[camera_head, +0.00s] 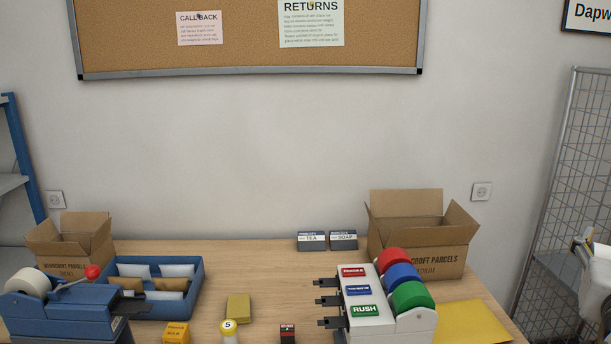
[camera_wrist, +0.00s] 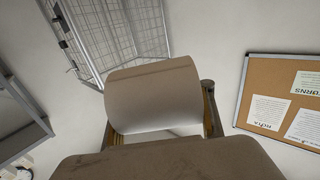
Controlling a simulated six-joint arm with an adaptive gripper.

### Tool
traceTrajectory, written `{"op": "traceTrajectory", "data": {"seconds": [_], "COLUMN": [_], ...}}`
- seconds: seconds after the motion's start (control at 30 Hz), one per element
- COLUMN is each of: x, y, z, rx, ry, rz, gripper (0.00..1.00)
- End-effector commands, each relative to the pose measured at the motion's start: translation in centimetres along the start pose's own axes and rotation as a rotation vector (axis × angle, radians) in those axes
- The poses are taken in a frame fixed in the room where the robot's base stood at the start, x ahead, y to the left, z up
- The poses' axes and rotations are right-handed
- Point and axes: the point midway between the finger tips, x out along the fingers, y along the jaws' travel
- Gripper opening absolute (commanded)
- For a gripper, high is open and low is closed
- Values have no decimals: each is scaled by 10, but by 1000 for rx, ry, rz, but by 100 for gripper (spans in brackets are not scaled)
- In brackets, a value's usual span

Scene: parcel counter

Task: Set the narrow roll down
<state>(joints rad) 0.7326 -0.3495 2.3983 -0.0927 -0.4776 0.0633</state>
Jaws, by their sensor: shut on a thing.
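My gripper (camera_wrist: 160,128) fills much of the wrist view, with a broad, dark grey-brown rounded part close to the lens. A paler rounded block sits beyond it, with tan strips at either side. My gripper is shut on the narrow roll, which is mostly hidden; its outline is hard to tell from the gripper's own parts. The wall and pinboard show behind, and no counter surface shows beneath the jaws in this view. In the head view, part of my arm (camera_head: 595,262) is at the right edge, off the counter's right side.
The wooden counter (camera_head: 265,268) bears a blue tape dispenser (camera_head: 60,312), a blue envelope tray (camera_head: 200,283), a label dispenser (camera_head: 390,325) with red, blue and green rolls, two open cartons (camera_head: 75,245) (camera_head: 425,235) and a yellow envelope (camera_head: 470,323). Bare wood lies mid-counter. A wire rack (camera_head: 560,200) stands right.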

Motion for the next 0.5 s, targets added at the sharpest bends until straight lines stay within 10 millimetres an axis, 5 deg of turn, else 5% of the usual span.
{"op": "traceTrajectory", "data": {"seconds": [0.5], "x": [-12], "y": [-107], "z": [-2], "rx": [1], "ry": [4], "rz": [-212], "gripper": [24]}}
